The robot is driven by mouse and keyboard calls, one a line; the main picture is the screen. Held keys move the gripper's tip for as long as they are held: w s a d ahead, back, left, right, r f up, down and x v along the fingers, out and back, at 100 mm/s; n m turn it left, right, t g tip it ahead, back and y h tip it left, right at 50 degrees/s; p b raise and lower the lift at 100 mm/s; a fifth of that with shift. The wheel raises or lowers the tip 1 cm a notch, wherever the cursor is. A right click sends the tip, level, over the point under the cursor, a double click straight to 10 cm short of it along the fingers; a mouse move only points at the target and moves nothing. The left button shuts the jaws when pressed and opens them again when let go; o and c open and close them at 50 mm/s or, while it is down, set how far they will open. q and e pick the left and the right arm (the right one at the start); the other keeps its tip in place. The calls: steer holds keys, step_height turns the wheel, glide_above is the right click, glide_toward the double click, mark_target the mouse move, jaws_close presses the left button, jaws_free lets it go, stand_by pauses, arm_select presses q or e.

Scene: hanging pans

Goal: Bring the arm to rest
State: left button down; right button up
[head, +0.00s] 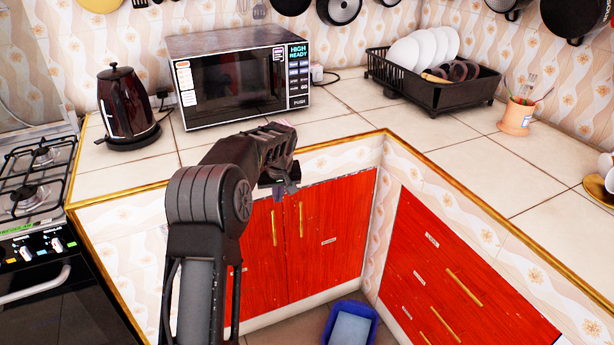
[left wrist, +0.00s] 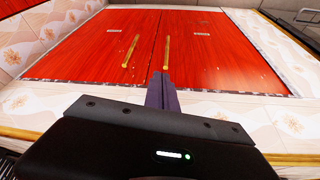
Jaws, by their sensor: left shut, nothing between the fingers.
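My left arm comes up from the bottom of the head view and bends toward the counter corner. My left gripper (head: 286,190) hangs in front of the red cabinet doors (head: 325,235), just below the counter edge. In the left wrist view the fingers of my left gripper (left wrist: 161,92) are together, shut, with nothing between them. Behind the fingers are the red doors (left wrist: 205,55) with two gold handles. I cannot tell if the fingers touch the doors. My right gripper is not in view.
A microwave (head: 240,85) and a dark kettle (head: 125,105) stand on the counter (head: 345,125). A black dish rack (head: 430,92) with white plates and a utensil cup (head: 516,117) stand right. A stove (head: 35,180) is left. A blue bin (head: 350,328) is on the floor. Pans hang above.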

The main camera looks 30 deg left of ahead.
arm_select(q)
steer(key=shift+w, duration=0.1)
steer(key=w+d+f+m+t+h, duration=0.2)
steer(key=w+d+f+m, duration=0.1)
steer(key=d+f, duration=0.45)
steer(key=s+d+f+m+h+p, duration=0.1)
steer(key=s+d+f, duration=0.35)
steer(key=d, duration=0.25)
steer(key=s+d+f+m+h+p, duration=0.1)
steer(key=s+d+f, duration=0.3)
steer(key=d+f, duration=0.3)
steer(key=s+d+f+g+h+p, duration=0.1)
steer(key=s+d, duration=0.5)
steer(key=s, duration=0.4)
steer(key=s+d+f+m+g+h+p, duration=0.1)
steer(key=s+d+g, duration=0.1)
steer(key=s+d, duration=0.5)
steer(key=s+d+f+g+h+p, duration=0.1)
steer(key=s+d+p, duration=0.1)
steer(key=s+d, duration=0.5)
steer(key=s, duration=0.6)
steer(key=shift+s+f+m, duration=0.2)
steer(key=shift+f+m, duration=0.1)
steer(key=shift+m, duration=0.1)
